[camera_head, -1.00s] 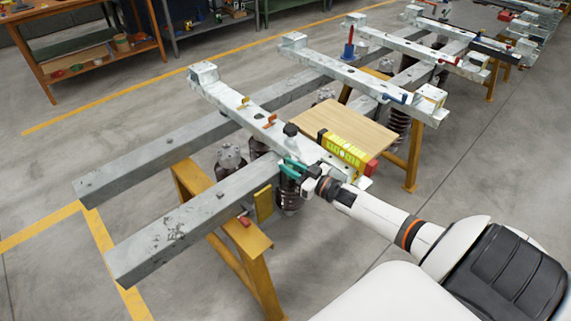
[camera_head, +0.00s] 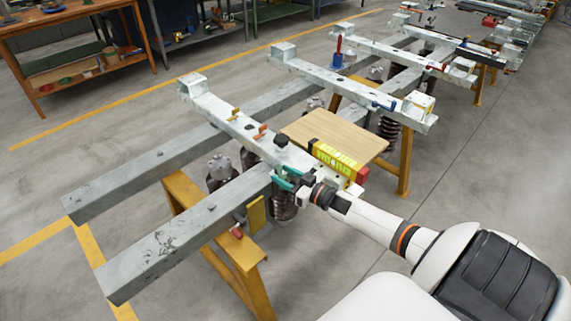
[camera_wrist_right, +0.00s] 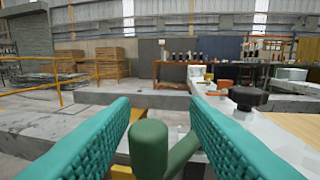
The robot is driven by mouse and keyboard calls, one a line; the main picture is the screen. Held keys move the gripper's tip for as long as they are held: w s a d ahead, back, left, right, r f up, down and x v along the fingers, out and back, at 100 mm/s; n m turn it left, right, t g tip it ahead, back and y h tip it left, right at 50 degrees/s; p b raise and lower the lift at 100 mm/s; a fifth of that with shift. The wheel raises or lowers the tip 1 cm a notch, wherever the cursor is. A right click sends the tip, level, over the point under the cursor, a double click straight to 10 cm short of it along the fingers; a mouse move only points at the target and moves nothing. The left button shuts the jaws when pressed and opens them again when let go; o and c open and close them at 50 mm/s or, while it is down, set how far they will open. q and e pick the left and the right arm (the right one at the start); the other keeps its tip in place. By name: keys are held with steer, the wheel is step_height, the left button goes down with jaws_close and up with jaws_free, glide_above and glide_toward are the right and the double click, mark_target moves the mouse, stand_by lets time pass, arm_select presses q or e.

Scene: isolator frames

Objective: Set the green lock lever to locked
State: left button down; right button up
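The green lever shows in the right wrist view as a dark green rounded post (camera_wrist_right: 149,150) with a slanting green bar (camera_wrist_right: 184,152) beside it. It stands low between the two teal fingers of my right gripper (camera_wrist_right: 165,125). The fingers are spread, with gaps to the post; I cannot tell whether either one touches the bar. In the head view my right gripper (camera_head: 287,179) is at the near end of the pale crossbeam (camera_head: 230,121). The lever cannot be made out clearly there, behind the fingers. My left gripper is not in view.
A black knob (camera_head: 281,141), a wooden board (camera_head: 338,133) and a yellow-green level (camera_head: 335,158) are close to the right gripper. Orange and yellow levers (camera_head: 260,131) sit along the crossbeam. A yellow trestle (camera_head: 222,238) supports the grey beams. Open floor lies at right.

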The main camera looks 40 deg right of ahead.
steer(key=shift+a+r, duration=0.1)
steer(key=shift+r, duration=0.3)
step_height(320, 180, up, 9)
steer(key=shift+r+p, duration=0.1)
steer(key=shift+p, duration=0.2)
steer(key=shift+c, duration=0.3)
